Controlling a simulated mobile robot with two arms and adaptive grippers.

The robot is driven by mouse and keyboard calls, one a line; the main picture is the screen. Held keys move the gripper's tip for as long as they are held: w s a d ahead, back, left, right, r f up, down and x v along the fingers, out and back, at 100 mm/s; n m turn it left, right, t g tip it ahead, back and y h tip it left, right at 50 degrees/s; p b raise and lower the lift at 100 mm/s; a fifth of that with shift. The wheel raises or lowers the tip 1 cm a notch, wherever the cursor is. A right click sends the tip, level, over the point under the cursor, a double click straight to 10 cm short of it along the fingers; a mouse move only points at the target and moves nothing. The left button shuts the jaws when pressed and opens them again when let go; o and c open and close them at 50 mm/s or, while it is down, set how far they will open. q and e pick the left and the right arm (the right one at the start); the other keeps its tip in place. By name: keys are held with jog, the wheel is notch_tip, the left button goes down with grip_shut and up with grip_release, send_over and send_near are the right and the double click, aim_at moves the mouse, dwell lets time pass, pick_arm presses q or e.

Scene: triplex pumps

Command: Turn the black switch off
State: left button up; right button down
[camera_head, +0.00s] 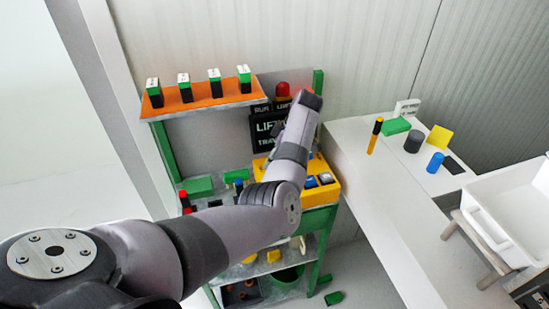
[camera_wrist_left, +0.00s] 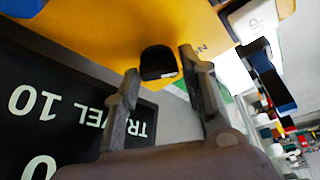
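The black switch (camera_wrist_left: 158,63) is a small rounded black knob on the yellow panel (camera_wrist_left: 100,30), with a dark "ON" label beside it in the left wrist view. My left gripper (camera_wrist_left: 160,60) is open, its two fingers reaching toward the panel on either side of the switch. I cannot tell whether either finger touches it. In the head view my left arm crosses in front of the yellow panel (camera_head: 330,194), and it hides the switch and the gripper fingers. My right gripper is not in view.
A dark display (camera_wrist_left: 45,112) with "TRAVEL 10" lies close beside the left gripper. A white button (camera_wrist_left: 255,18) is on the panel. An orange shelf (camera_head: 200,102) holds several green-and-black blocks. A white table (camera_head: 385,205) with small objects stands at the right.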

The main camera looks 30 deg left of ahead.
pick_arm(q)
jog(key=c, duration=0.7)
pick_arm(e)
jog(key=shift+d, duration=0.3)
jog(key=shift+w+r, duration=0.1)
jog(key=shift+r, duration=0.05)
pick_arm(q)
jog(key=shift+r+m+p, duration=0.2)
jog(key=shift+m+p, duration=0.5)
jog(key=shift+p, duration=0.4)
jog(key=m+t+p, duration=0.2)
jog(key=m+p, duration=0.3)
jog(key=p, duration=0.1)
jog(key=shift+s, duration=0.2)
jog(key=m+t+p, duration=0.1)
jog(key=m, duration=0.1)
jog(key=shift+f+m, duration=0.1)
jog(key=shift+m, duration=0.3)
jog(key=shift+f+m+t+h+p, duration=0.1)
jog(key=shift+m+t+h+p, duration=0.45)
jog(key=shift+m, duration=0.85)
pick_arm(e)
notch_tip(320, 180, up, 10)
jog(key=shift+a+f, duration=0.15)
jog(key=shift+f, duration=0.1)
